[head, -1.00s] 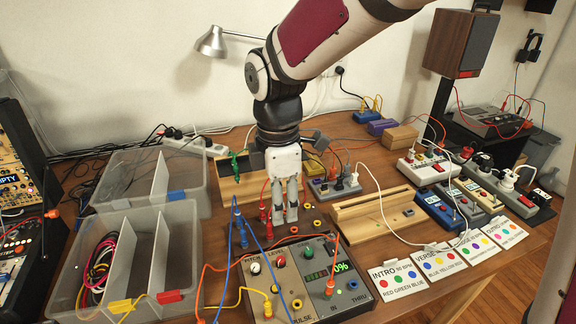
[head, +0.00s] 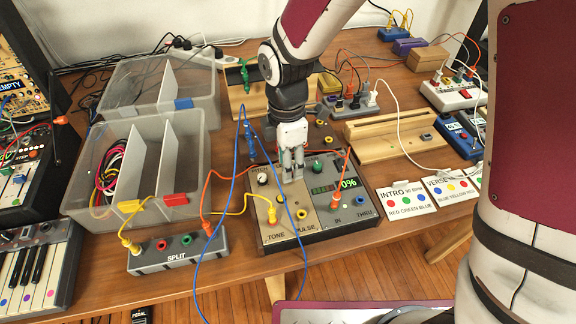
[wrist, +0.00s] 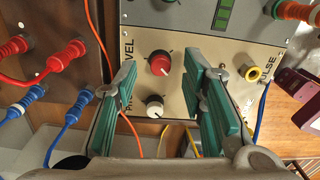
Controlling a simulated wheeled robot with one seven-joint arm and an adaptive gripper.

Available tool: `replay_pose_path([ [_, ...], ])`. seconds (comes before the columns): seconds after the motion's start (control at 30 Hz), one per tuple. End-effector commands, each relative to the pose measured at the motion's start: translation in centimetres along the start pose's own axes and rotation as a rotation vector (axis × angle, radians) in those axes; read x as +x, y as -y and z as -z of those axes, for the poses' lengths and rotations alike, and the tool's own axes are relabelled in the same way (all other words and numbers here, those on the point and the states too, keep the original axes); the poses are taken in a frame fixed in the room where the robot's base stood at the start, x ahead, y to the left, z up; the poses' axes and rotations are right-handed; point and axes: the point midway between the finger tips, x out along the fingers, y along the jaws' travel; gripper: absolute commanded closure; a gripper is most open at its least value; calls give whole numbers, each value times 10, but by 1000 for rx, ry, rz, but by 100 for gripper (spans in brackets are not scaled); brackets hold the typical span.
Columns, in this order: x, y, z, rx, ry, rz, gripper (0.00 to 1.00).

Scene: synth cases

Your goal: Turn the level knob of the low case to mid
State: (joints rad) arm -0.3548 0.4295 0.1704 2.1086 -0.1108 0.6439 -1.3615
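The low case (head: 262,228) is on the table, with a cream panel on its left and a grey panel on its right. Its red level knob (wrist: 160,63) shows in the wrist view beside the LEVEL label; my gripper hides it in the head view. The white pitch knob (wrist: 155,105) is close to it and also shows in the head view (head: 263,180). My gripper (head: 292,176) points down over the case. In the wrist view its teal-padded fingers (wrist: 160,72) are spread to either side of the red knob, with gaps visible. I cannot read the knob's pointer.
A blue cable (head: 238,180) and orange and yellow cables loop around the case's left side. An orange plug (head: 335,200) stands in its right panel. A SPLIT box (head: 178,252) and clear bins (head: 140,165) are at left.

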Motion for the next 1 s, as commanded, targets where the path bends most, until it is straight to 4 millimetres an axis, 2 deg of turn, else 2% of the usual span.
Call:
replay_pose_path([
  [0.13, 13, 0, 0, 0, 0, 2, 62],
  [0.47, 17, 0, 0, 0, 0, 0, 62],
  [0.5, 17, 0, 0, 1, 0, 0, 65],
  [0.67, 17, 0, 0, 1, 0, 0, 100],
  [1.0, 17, 1, 0, 20, 0, 1, 100],
])
